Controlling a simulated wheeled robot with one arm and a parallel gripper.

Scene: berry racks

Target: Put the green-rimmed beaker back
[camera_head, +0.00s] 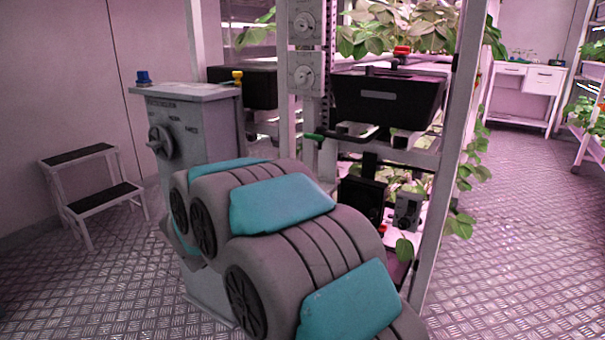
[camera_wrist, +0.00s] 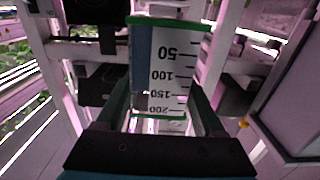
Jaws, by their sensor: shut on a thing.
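The beaker (camera_wrist: 170,65) fills the middle of the wrist view. It is clear to whitish, with black graduation marks from 50 to 200 whose numerals look upside down in that view. One green edge crosses its upper end in the picture and another green line its lower end. My gripper (camera_wrist: 160,105) is shut on the beaker, one dark green finger along each side. In the head view my own arm covers the gripper, and I cannot make out the beaker there. The place where the beaker belongs cannot be told from these frames.
A grey cabinet (camera_head: 195,120) with a dial and blue and yellow knobs stands left of the rack. The rack holds a black bin (camera_head: 388,101) and plants. A step stool (camera_head: 98,195) stands left. A white desk (camera_head: 525,85) is far back. Floor at right is clear.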

